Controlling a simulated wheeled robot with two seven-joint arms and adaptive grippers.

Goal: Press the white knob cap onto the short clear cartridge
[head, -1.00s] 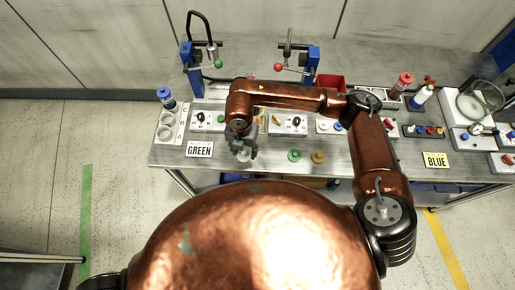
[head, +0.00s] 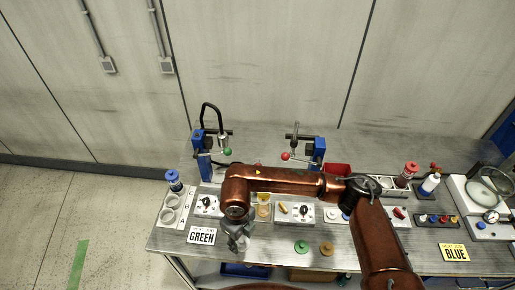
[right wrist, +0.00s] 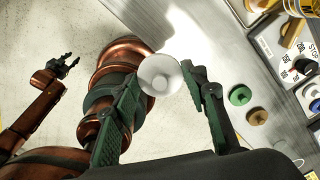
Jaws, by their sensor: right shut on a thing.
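My right gripper (head: 238,240) hangs over the table's front edge near the GREEN sign. In the right wrist view its two green-padded fingers (right wrist: 162,88) are shut on a round white piece, which looks like the white knob cap (right wrist: 160,74). Its underside is hidden. My left gripper (right wrist: 66,66) shows small at the left of the right wrist view, over the floor, with its fingers apart and empty. It is not in the head view. I cannot make out the short clear cartridge for certain in either view.
Green (head: 301,246) and tan (head: 326,248) discs lie near the table's front. A white holder with round openings (head: 171,208) stands at the left. Two blue presses (head: 202,155) (head: 318,152) stand behind. Switch boxes (head: 294,212) line the middle. A GREEN sign (head: 202,236) lies in front.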

